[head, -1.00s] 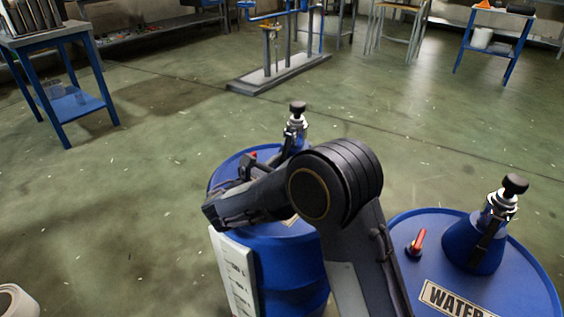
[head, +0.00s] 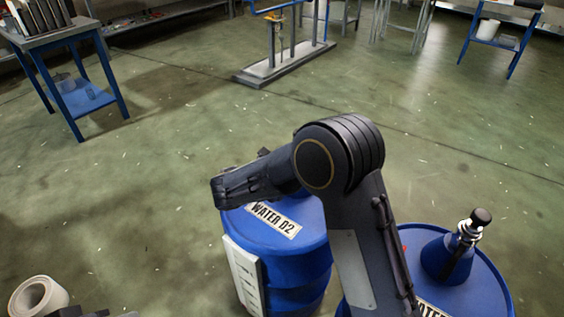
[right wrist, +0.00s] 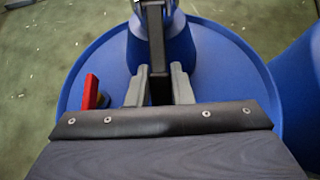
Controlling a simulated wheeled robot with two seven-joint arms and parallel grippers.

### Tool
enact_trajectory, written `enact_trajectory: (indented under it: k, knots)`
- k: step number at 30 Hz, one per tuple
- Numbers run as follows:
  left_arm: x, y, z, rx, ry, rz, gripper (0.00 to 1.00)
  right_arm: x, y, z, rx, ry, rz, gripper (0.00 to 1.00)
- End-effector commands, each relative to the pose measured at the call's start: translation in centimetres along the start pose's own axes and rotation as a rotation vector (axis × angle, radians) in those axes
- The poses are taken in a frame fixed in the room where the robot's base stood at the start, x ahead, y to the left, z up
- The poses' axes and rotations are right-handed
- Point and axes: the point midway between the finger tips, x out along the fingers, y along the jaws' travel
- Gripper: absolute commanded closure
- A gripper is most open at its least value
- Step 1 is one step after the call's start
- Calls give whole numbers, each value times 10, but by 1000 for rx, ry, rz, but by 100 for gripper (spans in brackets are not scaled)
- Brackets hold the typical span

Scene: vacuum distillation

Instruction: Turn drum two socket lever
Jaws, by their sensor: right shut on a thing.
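Drum two is a blue drum (head: 290,262) labelled WATER D2 (head: 273,221), near the middle of the head view. My right arm crosses in front of it and hides its top socket there. In the right wrist view the blue drum top (right wrist: 225,75) fills the middle, with a blue cone-shaped socket base (right wrist: 183,45) on it. My right gripper (right wrist: 160,85) is shut on the upright black socket lever (right wrist: 155,30), one grey finger on each side. A red handle (right wrist: 90,91) stands on the drum top to the left.
A second blue drum (head: 485,285) with a black-knobbed socket (head: 470,225) stands close on the right. A blue-legged table (head: 75,95) is at upper left, a metal stand (head: 285,62) at the back. A white roll (head: 38,297) lies at lower left. Open floor surrounds the drums.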

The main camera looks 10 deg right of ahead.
Motion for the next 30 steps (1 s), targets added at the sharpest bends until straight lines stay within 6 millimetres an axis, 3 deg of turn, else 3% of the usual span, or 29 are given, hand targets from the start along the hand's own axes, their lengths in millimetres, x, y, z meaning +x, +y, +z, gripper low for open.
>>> enact_trajectory:
  k: [1,15,21,30]
  knots:
    - [-22,10,-11,0,0,0,64,-10,-1,13,0,48,-2,100]
    - [-112,51,-57,0,0,0,64,-32,-1,31,4,480,-3,100]
    - [-139,64,-70,0,0,0,64,-36,0,36,2,620,-2,100]
    - [-160,73,-81,0,0,0,64,-37,0,40,1,740,-1,100]
